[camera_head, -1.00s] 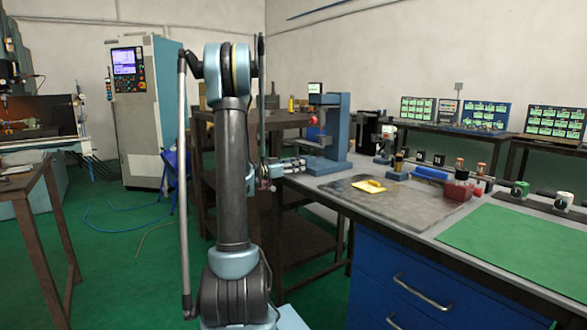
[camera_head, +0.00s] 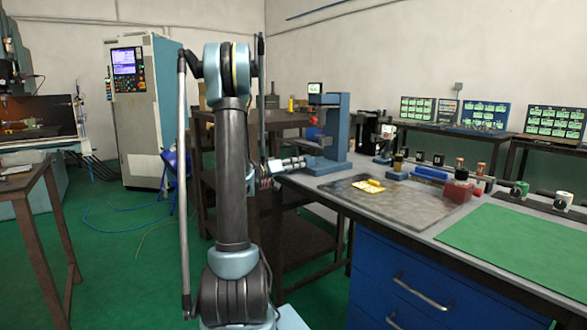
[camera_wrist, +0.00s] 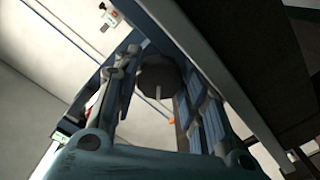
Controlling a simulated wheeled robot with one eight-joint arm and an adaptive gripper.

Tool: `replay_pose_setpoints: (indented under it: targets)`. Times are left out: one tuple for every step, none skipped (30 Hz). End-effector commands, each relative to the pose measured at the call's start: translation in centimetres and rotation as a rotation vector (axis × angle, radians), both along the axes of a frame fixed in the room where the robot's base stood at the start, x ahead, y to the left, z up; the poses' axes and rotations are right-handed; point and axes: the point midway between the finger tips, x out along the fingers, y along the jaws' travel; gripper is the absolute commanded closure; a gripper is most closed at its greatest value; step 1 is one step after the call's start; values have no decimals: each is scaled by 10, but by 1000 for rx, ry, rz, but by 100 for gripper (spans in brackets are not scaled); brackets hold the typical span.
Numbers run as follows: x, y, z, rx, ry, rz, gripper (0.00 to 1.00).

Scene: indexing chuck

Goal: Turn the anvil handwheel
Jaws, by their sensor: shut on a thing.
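The blue C-shaped bench stand (camera_head: 337,132) stands on the far left end of the workbench. My gripper (camera_head: 304,162) reaches from the left to the low part of this stand. In the wrist view, a dark round handwheel (camera_wrist: 158,74) with a pale pin on its face sits between my two fingers. My gripper, also in the wrist view (camera_wrist: 160,88), is shut on it, one finger on each side. The handwheel is too small to make out in the head view, where the fingers and the stand's base cover that spot.
The workbench carries a grey mat with a yellow item (camera_head: 368,186), a blue cylinder (camera_head: 430,173), a red block (camera_head: 458,191) and a green mat (camera_head: 520,243). A dark shelf rack (camera_head: 285,200) stands behind my arm. Green floor is open at left.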

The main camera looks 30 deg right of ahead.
Motion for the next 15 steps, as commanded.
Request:
replay_pose_setpoints:
  targets:
    - [4, 0, 0, -1, 7, 8, 85]
    - [4, 1, 0, -2, 10, 8, 85]
    - [4, 1, 0, -2, 13, 8, 85]
    - [4, 1, 0, -2, 14, 8, 85]
    - [4, 1, 0, -2, 15, 8, 85]
    - [4, 1, 0, -2, 15, 8, 85]
    - [4, 1, 0, -2, 15, 8, 85]
    - [4, 1, 0, -2, 15, 8, 85]
    - [4, 1, 0, -2, 15, 9, 85]
    - [4, 1, 0, -1, 14, 8, 85]
    - [4, 1, 0, -1, 14, 8, 85]
    - [4, 1, 0, -1, 14, 8, 85]
    - [4, 1, 0, -1, 14, 8, 85]
    - [4, 1, 0, -1, 14, 8, 59]
    - [4, 0, 0, -1, 14, 8, 50]
